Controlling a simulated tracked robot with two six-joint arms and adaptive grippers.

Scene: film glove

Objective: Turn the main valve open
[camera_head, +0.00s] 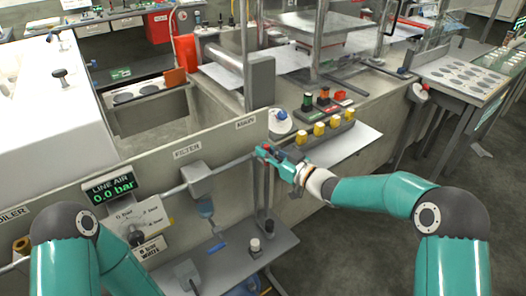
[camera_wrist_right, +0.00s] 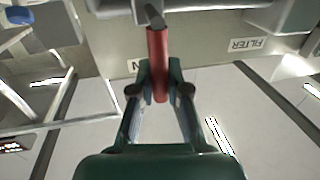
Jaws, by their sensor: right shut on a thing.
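The main valve's red lever handle (camera_wrist_right: 157,55) fills the upper middle of the right wrist view, joined to a grey stem at the top. My right gripper (camera_wrist_right: 159,88) is shut on this handle, one finger on each side of it. In the head view my right gripper (camera_head: 263,152) is at the grey pipe on the low wall, below the MAIN label (camera_head: 246,122); it hides most of the valve. The LINE AIR display (camera_head: 112,188) reads 0.0 bar. My left arm shows at the lower left, but its gripper is out of view.
A filter housing (camera_head: 196,180) sits on the pipe to the left. A grey shelf (camera_head: 225,262) with small items is below. Right of the valve, a button box (camera_head: 325,128) with yellow knobs and a blue-topped round part (camera_head: 281,120) stand close to my right gripper.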

